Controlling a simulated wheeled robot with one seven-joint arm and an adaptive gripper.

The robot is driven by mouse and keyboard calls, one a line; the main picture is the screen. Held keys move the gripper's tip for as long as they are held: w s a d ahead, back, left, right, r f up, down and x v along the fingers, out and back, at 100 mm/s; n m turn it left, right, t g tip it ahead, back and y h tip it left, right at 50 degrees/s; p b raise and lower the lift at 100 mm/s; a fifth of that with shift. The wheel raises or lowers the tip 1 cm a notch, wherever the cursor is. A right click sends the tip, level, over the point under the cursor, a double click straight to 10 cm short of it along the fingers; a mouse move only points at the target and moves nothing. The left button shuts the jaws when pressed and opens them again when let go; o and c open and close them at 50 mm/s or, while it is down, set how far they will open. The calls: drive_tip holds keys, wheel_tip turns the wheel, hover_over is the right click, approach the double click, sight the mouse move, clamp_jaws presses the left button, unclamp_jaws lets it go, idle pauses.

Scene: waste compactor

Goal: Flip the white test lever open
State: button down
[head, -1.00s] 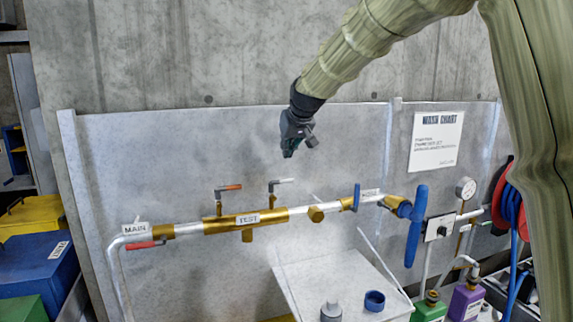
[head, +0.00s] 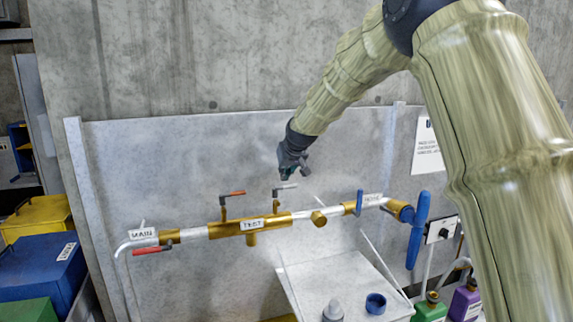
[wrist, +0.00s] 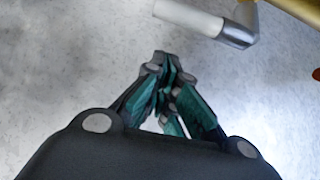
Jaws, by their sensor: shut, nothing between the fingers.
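The white test lever (head: 288,187) sticks out to the right from its stem on top of the brass TEST fitting (head: 215,230). In the wrist view the white lever (wrist: 188,16) lies at the top, with its grey metal elbow to the right. My gripper (head: 291,173) hangs just above the white lever in the head view. Its fingers (wrist: 168,68) are shut and empty, and in the wrist view a strip of grey panel shows between them and the lever. I cannot tell the exact depth between them.
A red-orange lever (head: 236,193) stands left of the white one on the same fitting. A red handle (head: 150,250) hangs below the MAIN label. A blue handle (head: 418,230) is at right. A grey tray (head: 335,275) juts out below. The panel (head: 180,165) behind is bare.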

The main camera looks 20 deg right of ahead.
drive_tip(key=s+p, duration=0.1)
drive_tip(key=s, duration=0.2)
drive_tip(key=shift+s+f, duration=0.2)
drive_tip(key=shift+s, duration=0.1)
